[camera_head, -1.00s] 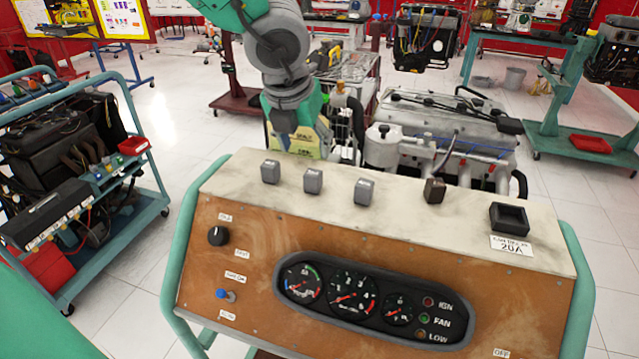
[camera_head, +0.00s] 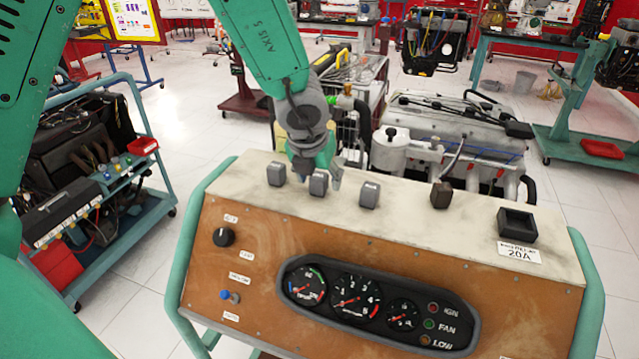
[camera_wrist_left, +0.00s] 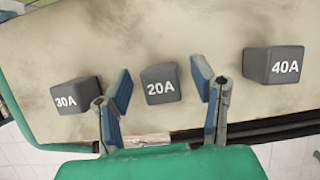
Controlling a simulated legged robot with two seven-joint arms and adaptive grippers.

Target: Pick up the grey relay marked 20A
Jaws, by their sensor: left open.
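The grey relay marked 20A (camera_wrist_left: 161,84) sits on the pale panel top, with its label readable in the left wrist view. In the head view it is the middle grey block (camera_head: 318,184). My left gripper (camera_head: 316,172) is open above and behind this block. In the left wrist view the two fingers (camera_wrist_left: 161,70) are apart, one on each side of the relay, with visible gaps; the relay is not gripped. I cannot tell the fingertips' exact height. My right gripper is not in view.
Grey relays marked 30A (camera_wrist_left: 76,96) and 40A (camera_wrist_left: 273,66) flank the fingers. A brown block (camera_head: 441,195) and a black socket (camera_head: 517,225) with a 20A label (camera_head: 519,252) stand on the panel top (camera_head: 470,222). An engine (camera_head: 450,145) stands behind it.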

